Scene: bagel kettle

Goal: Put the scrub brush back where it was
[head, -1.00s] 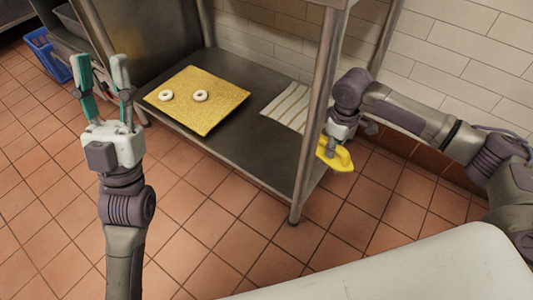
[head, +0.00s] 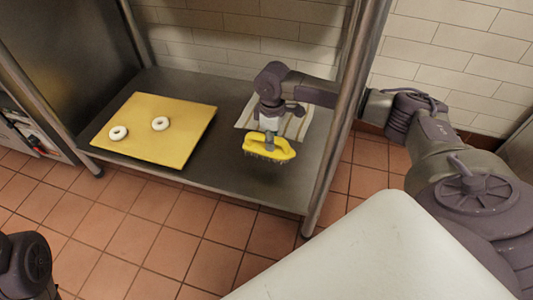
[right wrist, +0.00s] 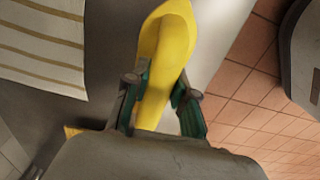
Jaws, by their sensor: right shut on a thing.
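The scrub brush (head: 283,151) has a yellow body with bristles facing down. It is over the lower metal shelf, in front of the striped cloth (head: 297,127). My right gripper (head: 269,137) comes down from above and is shut on the brush's yellow handle. In the right wrist view the yellow brush (right wrist: 168,42) sits between the two green-padded fingers (right wrist: 157,102). I cannot tell whether the bristles touch the shelf. Of my left arm only a dark joint shows at the lower left of the head view; its gripper is not clearly visible.
A yellow board (head: 172,140) with two white bagels (head: 160,123) lies on the lower shelf (head: 225,177), left of the brush. A metal post (head: 335,140) stands right of the brush, with my right arm reaching behind it. Bare shelf lies between board and brush.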

